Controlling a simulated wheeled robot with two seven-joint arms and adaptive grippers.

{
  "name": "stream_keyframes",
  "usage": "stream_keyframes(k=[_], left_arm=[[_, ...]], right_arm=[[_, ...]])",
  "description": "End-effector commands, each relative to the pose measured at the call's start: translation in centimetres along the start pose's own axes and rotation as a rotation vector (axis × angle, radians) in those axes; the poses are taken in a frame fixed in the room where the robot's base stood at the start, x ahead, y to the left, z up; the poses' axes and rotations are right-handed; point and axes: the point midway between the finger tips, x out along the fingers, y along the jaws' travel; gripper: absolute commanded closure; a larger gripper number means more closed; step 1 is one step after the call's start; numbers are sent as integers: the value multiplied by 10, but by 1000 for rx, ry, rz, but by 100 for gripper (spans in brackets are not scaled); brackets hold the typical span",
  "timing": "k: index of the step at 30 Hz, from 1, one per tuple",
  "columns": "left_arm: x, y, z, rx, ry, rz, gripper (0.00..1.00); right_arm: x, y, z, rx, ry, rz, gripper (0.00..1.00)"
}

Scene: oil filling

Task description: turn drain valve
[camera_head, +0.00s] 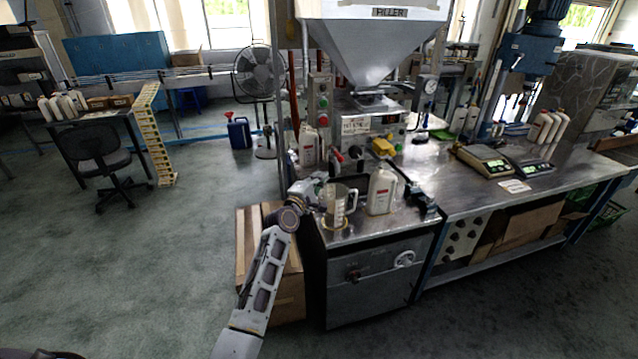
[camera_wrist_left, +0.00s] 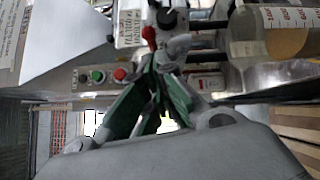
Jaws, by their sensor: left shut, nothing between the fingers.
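A small lever with a red knob (camera_head: 338,157) sticks out below the filler's control box, and I take it for the drain valve. In the left wrist view the red knob (camera_wrist_left: 149,36) is just beyond my fingertips. My left gripper (camera_head: 321,177) is at the left edge of the steel worktop, close to the lever and above the jug's left side. Its fingers (camera_wrist_left: 158,72) are drawn together and empty. I cannot tell whether they touch the lever. My right gripper is not in view.
A clear measuring jug (camera_head: 338,204) stands just below my left gripper, with a white bottle (camera_head: 381,190) to its right. A steel hopper (camera_head: 373,45) hangs above. Red and green buttons (camera_head: 322,112) sit on a post behind. The floor at left is open.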

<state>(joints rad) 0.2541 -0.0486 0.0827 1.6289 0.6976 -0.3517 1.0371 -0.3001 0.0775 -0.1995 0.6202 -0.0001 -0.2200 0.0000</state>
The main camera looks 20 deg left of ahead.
Motion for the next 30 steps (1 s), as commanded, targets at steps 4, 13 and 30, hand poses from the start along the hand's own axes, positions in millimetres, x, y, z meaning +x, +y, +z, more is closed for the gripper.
stream_keyframes(k=[4,13,30], left_arm=[[-11,-2,6,-1,0,1,100],[-20,-2,11,0,0,0,100],[-20,-2,11,20,0,1,100]], right_arm=[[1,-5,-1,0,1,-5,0],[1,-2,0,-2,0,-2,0],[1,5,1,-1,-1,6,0]])
